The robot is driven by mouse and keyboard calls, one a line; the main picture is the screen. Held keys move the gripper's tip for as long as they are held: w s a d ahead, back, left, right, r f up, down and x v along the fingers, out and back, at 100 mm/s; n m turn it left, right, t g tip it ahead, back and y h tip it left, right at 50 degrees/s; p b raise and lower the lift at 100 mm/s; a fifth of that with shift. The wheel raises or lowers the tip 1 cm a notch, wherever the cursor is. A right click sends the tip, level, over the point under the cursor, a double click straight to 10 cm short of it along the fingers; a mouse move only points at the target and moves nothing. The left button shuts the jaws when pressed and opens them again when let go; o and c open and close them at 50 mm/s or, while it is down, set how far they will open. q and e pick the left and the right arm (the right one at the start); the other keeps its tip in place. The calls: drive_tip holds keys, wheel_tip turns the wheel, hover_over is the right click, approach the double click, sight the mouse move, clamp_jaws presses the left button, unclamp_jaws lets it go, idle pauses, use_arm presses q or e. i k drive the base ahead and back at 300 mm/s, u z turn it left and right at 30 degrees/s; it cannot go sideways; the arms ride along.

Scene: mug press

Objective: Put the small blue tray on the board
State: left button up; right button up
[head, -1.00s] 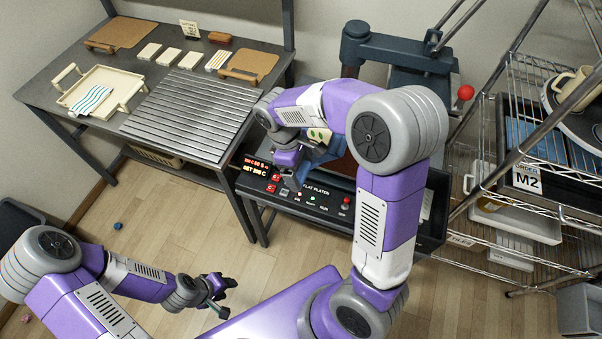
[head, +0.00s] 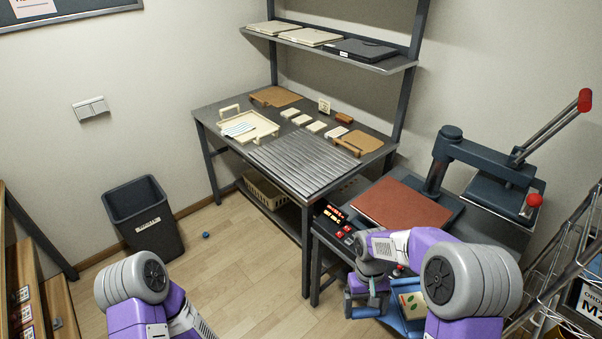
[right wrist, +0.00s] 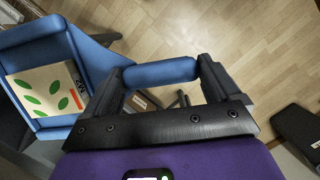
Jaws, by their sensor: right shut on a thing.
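The small blue tray (head: 410,322) is in front of the press at the lower right of the head view. In the right wrist view the blue tray (right wrist: 92,50) holds a cream tile (right wrist: 50,88) with green leaf shapes and a label. My right gripper (head: 366,300) is shut on the tray's blue handle (right wrist: 160,71), which lies between its two black fingers. Two tan boards with handles lie on the grey table, one at its back left (head: 275,96) and one at its right (head: 362,143). My left gripper is out of view; only its arm shows.
A ribbed grey surface (head: 305,165) is clear on the table. A cream tray (head: 248,128) with a striped cloth and several pale tiles lie around it. The press (head: 402,204) stands right of the table. A dark bin (head: 145,215) stands on the floor at left.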

sight(300, 158)
drive_tip(key=u, duration=0.4)
drive_tip(key=k, duration=0.6)
drive_tip(key=u, duration=1.05)
drive_tip(key=i, duration=1.25)
drive_tip(key=z, duration=1.3)
drive_tip(key=i, duration=0.65)
drive_tip(key=z, duration=0.15)
